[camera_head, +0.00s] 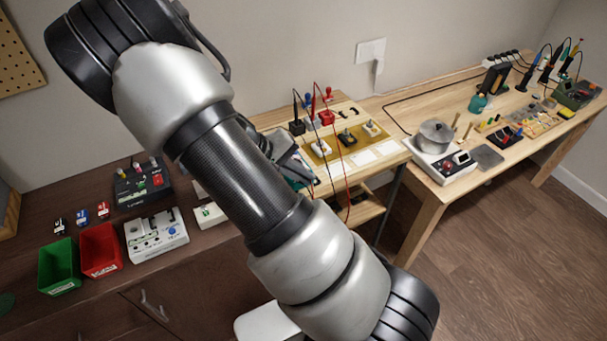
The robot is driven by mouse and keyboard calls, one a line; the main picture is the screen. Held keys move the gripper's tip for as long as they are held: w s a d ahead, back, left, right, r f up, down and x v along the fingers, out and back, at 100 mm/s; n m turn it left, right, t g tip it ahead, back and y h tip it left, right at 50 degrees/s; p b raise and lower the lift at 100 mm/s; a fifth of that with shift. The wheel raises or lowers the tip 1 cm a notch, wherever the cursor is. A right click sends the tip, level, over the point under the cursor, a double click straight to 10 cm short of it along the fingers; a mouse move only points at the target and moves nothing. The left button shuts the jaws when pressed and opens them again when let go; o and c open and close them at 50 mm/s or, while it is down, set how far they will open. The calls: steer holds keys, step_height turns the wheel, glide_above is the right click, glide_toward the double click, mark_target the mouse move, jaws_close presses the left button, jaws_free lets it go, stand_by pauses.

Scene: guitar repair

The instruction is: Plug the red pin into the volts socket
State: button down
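My arm crosses the middle of the picture and hides much of the bench behind it. My gripper does not show clearly. A red piece (326,117), perhaps the holder of the red pin, stands on the light wooden bench (392,162), with a thin red lead (335,133) running up and down past the bench's front edge. A black piece (297,127) with a dark lead stands to its left. I cannot make out the red pin itself.
A dark cabinet on the left holds a green bin (59,266), a red bin (100,250), a white panel (156,236) and a black box (143,186). A pot (435,137) stands on the right bench among tools. The floor at right (500,270) is clear.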

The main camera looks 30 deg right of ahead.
steer(key=shift+f+b, duration=0.45)
steer(key=shift+f, duration=0.2)
steer(key=shift+r, duration=0.35)
steer(key=shift+f+b, duration=0.45)
steer(key=shift+f, duration=0.05)
stand_by(2.6)
steer(key=shift+r, duration=0.4)
stand_by(0.8)
steer(key=c, duration=2.4)
jaws_free()
steer(key=shift+o, duration=0.2)
steer(key=shift+r, duration=0.1)
steer(key=shift+r+p, duration=1.2)
steer(key=shift+r, duration=0.25)
